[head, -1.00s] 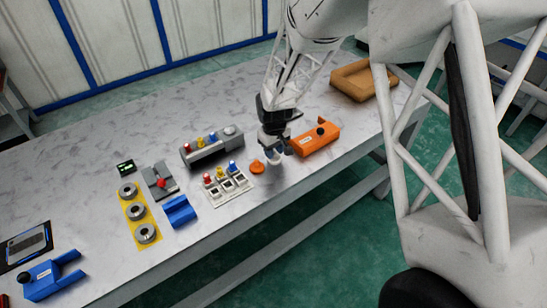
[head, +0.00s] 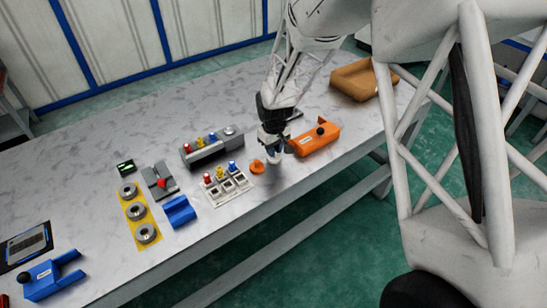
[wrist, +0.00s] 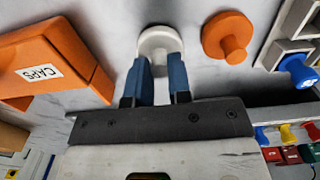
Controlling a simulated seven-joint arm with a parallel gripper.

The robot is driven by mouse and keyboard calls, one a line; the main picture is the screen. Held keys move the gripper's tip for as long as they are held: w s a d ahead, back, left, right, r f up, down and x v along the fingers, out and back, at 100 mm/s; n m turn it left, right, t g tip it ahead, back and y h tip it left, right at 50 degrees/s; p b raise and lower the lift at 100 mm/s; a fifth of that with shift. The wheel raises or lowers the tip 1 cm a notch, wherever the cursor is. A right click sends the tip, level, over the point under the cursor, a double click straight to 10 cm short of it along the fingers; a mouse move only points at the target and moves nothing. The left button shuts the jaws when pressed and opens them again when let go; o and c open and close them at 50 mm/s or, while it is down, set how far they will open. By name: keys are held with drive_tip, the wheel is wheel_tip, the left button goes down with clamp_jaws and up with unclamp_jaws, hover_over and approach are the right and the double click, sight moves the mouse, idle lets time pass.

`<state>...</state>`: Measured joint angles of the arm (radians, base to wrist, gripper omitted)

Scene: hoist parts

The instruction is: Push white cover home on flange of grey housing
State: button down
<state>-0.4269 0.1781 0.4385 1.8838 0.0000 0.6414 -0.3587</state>
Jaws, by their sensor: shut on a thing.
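The white cover (wrist: 158,40) is a small round piece between the blue fingertips of my gripper (wrist: 163,62) in the wrist view. My gripper is shut on it. In the head view my gripper (head: 274,152) is over the front half of the table, left of the orange CAPS box, and mostly hides the cover. Whether the cover touches the table I cannot tell. The grey housing (head: 208,153) lies behind and to the left, apart from the cover. It carries red, yellow and blue knobs and a pale round flange (head: 230,131) at its right end.
An orange cap (head: 257,167) lies close left of my gripper. The orange CAPS box (head: 318,139) is close on the right. A white tray with coloured pegs (head: 227,186) stands left. A brown tray (head: 362,82) is at the back right. The table behind the housing is clear.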

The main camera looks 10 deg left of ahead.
drive_tip(key=shift+r, duration=2.2)
drive_tip(key=w+a+r, duration=0.2)
drive_tip(key=a+r, duration=0.2)
drive_tip(key=a, duration=0.4)
drive_tip(key=w+a+r, duration=0.3)
drive_tip(key=a+r, duration=0.2)
drive_tip(key=a, duration=0.4)
drive_tip(key=shift+w, duration=0.35)
drive_tip(key=shift+f, duration=0.15)
drive_tip(key=shift+f, duration=3.3)
drive_tip(key=shift+f, duration=0.5)
